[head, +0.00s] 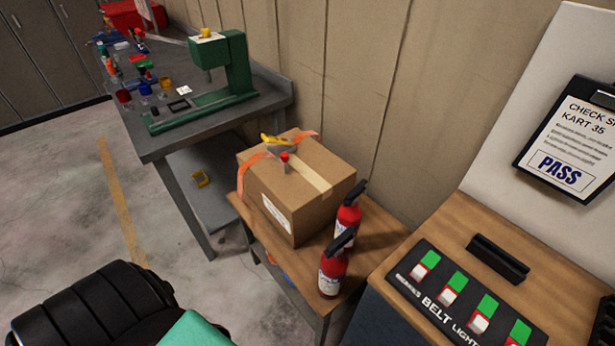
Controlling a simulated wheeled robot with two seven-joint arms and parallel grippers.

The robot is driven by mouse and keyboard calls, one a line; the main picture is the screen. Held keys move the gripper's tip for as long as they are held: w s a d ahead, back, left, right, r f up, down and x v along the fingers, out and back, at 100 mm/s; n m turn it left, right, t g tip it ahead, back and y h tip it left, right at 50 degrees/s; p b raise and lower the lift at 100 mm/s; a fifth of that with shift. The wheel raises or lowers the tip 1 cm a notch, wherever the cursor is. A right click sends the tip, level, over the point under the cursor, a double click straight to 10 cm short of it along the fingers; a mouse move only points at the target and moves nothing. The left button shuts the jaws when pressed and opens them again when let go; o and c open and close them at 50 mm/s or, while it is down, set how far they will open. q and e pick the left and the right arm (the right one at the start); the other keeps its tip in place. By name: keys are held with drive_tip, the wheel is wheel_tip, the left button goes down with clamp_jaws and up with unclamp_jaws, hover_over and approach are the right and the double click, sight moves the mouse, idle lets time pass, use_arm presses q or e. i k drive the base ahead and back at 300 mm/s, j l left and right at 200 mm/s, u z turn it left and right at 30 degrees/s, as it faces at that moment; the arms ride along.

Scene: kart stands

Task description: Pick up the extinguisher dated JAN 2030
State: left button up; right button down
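Two red fire extinguishers with black tops stand at the right end of a small wooden table, beside a cardboard box. The rear extinguisher (347,221) is close to the box's right side and partly hidden by the front one. The front extinguisher (333,272) stands nearer the table's front edge. Each has a pale label, but no date can be read on either, so I cannot tell which is dated JAN 2030. Neither of my grippers is in view.
The cardboard box (318,212) fills most of the wooden table (247,220). A switch panel (460,300) lies on a cabinet close right. A cluttered grey workbench (160,148) stands behind left. A black ribbed object (95,308) is at lower left. Open floor lies left.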

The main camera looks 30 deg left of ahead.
sight(348, 213)
drive_tip(key=j+u, duration=0.25)
drive_tip(key=u, duration=0.15)
drive_tip(key=i+j+z, duration=0.1)
drive_tip(key=j+z, duration=0.15)
drive_tip(key=j, duration=0.7)
drive_tip(key=j+z, duration=0.3)
drive_tip(key=j, duration=0.65)
